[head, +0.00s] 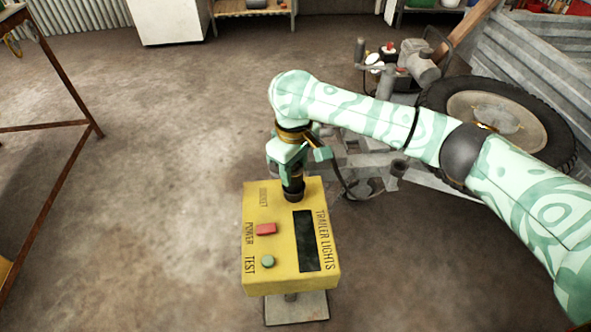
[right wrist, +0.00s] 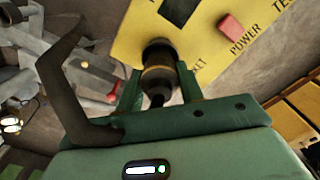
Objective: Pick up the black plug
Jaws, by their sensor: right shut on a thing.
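The black plug (head: 293,186) stands upright at the socket end of the yellow trailer-lights box (head: 285,272). In the right wrist view the plug (right wrist: 158,55) has a tan band and meets the yellow box face near its printed label. My right gripper (head: 289,170) comes down over the plug from above. In the right wrist view its two fingers (right wrist: 158,88) are shut on the plug from both sides. Whether the plug is fully seated in the socket cannot be told. My left gripper is not in view.
The box has a red power button (head: 266,229), a green test button (head: 267,261) and a dark panel (head: 307,241). A trailer frame with a tyre (head: 560,130) lies at the right. A rusty metal frame (head: 75,85) stands at the left. The concrete floor left of the box is clear.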

